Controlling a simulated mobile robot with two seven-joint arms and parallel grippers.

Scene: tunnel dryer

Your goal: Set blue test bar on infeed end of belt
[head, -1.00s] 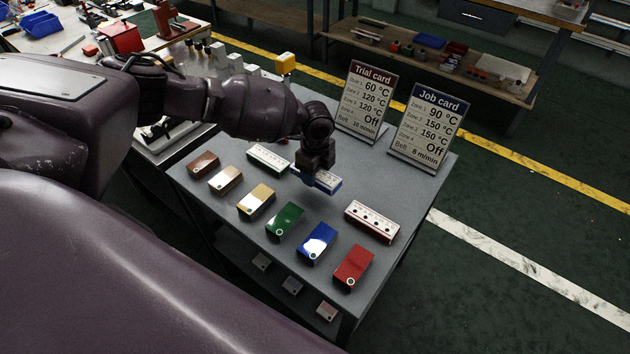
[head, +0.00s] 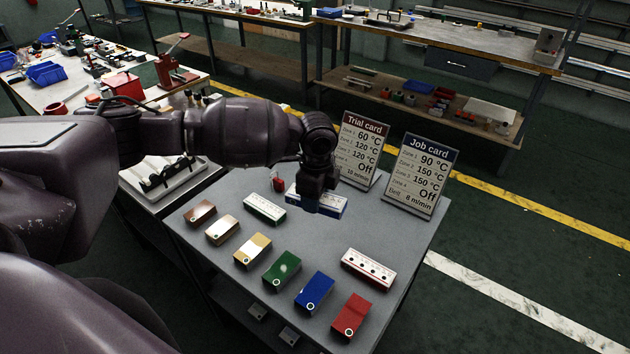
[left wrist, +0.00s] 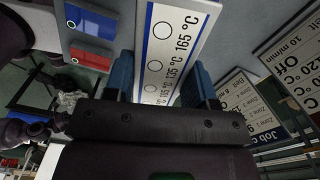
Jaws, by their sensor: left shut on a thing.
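The blue test bar (head: 335,206), a white bar with blue edges and printed temperatures, is at the far side of the grey table (head: 225,262). My left gripper (head: 318,203) is shut on it, with the bar between its fingers. In the left wrist view the bar (left wrist: 172,45) lies between the two blue fingertips (left wrist: 160,80), its temperature face showing. The gripper hides the bar's middle in the head view, and I cannot tell the exact gap under it. The belt is not clearly in view. My right gripper is not in view.
A green-edged bar (head: 264,208) and red-edged bar (head: 368,268) lie on the table. Several coloured blocks, including a blue block (head: 314,290), line its front. The trial card (head: 361,148) and job card (head: 420,175) stand behind. A small red object (head: 279,182) stands near my arm.

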